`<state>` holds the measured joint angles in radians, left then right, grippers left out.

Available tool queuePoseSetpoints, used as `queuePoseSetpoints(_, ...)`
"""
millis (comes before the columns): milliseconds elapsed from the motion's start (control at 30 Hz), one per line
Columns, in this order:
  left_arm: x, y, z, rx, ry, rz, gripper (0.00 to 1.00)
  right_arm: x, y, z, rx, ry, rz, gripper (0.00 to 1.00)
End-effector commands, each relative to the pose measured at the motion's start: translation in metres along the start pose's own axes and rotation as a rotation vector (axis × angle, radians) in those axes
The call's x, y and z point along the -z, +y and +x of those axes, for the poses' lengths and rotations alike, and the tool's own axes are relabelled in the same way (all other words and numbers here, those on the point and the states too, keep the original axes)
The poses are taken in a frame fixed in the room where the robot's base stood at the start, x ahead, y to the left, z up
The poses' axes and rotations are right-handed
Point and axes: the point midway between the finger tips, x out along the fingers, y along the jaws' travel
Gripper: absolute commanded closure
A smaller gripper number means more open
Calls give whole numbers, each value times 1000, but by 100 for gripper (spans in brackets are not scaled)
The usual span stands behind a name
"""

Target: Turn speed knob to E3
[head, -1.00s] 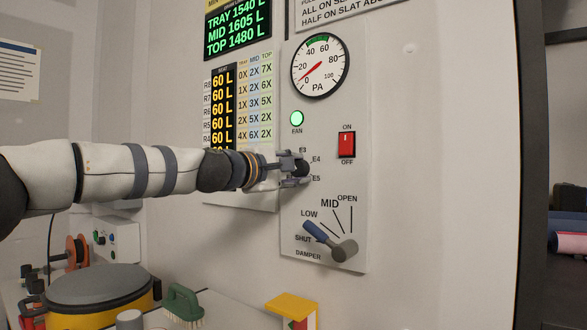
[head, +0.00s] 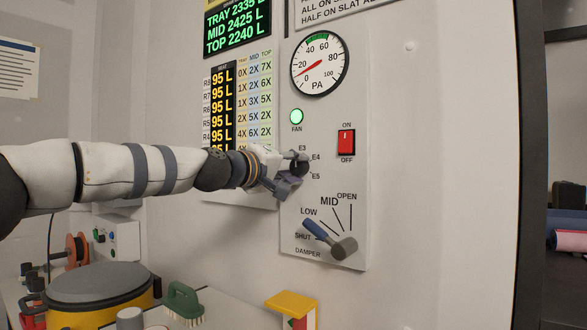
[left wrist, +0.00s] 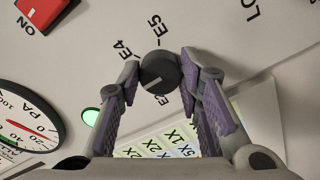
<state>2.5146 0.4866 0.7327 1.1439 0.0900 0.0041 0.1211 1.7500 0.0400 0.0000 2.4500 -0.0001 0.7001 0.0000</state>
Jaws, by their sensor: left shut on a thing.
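The speed knob (head: 301,168) is a dark round knob on the panel beside the labels E3, E4 and E5. In the left wrist view the knob (left wrist: 158,72) shows a white pointer line on the side towards the E3 label (left wrist: 158,99). The line appears close to E3; I cannot tell if it is exactly aligned. My left gripper (head: 293,172) is shut on the knob, turned at a slant, with one finger on each side; it also shows in the left wrist view (left wrist: 161,70). It partly hides the knob in the head view. My right gripper is out of view.
The green fan lamp (head: 297,117), pressure gauge (head: 320,65) and red on/off switch (head: 346,143) are above the knob. The damper lever (head: 330,239) is below, near SHUT. The green display (head: 238,29) reads TRAY 2335, MID 2425, TOP 2240. A green brush (head: 184,303) lies below.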

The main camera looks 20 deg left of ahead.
Motion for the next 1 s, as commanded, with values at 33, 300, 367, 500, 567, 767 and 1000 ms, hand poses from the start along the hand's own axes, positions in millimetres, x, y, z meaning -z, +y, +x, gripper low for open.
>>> queuePoseSetpoints(33,1,0,0,-1,2,8,95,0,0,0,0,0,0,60)
queuePoseSetpoints(300,1,0,0,-1,2,28,95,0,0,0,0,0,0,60)
queuePoseSetpoints(367,1,0,0,-1,3,28,95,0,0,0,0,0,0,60)
queuePoseSetpoints(500,1,1,0,-1,3,27,95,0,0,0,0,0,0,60)
queuePoseSetpoints(567,1,1,0,-1,3,27,95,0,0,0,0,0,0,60)
queuePoseSetpoints(767,1,0,0,-1,2,27,47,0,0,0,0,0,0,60)
queuePoseSetpoints(1000,1,1,-4,-1,1,27,47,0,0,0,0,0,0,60)
